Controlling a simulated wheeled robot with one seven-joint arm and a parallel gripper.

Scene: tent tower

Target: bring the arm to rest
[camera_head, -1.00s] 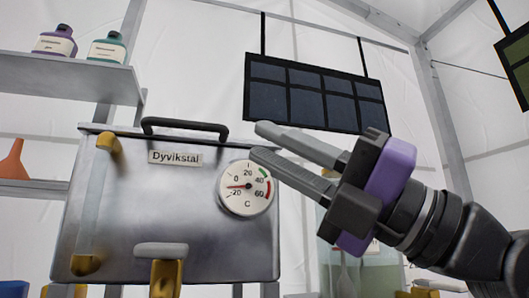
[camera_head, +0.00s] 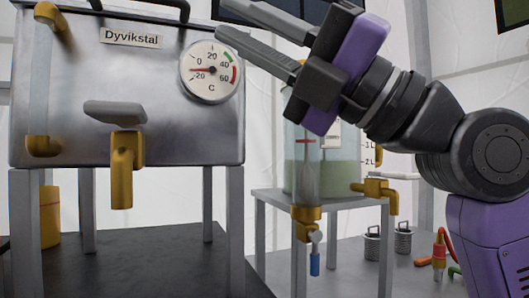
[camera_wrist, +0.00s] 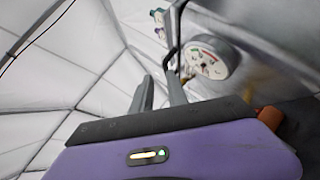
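My gripper (camera_head: 222,20) is at the top of the head view, in front of the upper right part of the steel tank. Its two grey fingers are apart with nothing between them. My arm runs from the right edge up to the purple gripper body. In the wrist view the fingers (camera_wrist: 158,90) also stand apart and empty, with the tank's round gauge (camera_wrist: 208,58) just beyond them to the right. I cannot tell the exact gap between fingers and tank.
The steel tank (camera_head: 75,80) labelled Dyvikstal stands on legs, with a gauge (camera_head: 211,69) and a brass tap (camera_head: 122,165). Behind my gripper a clear vessel with green liquid (camera_head: 318,175) stands on a metal stand (camera_head: 340,200). Two small metal canisters (camera_head: 403,242) stand at right.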

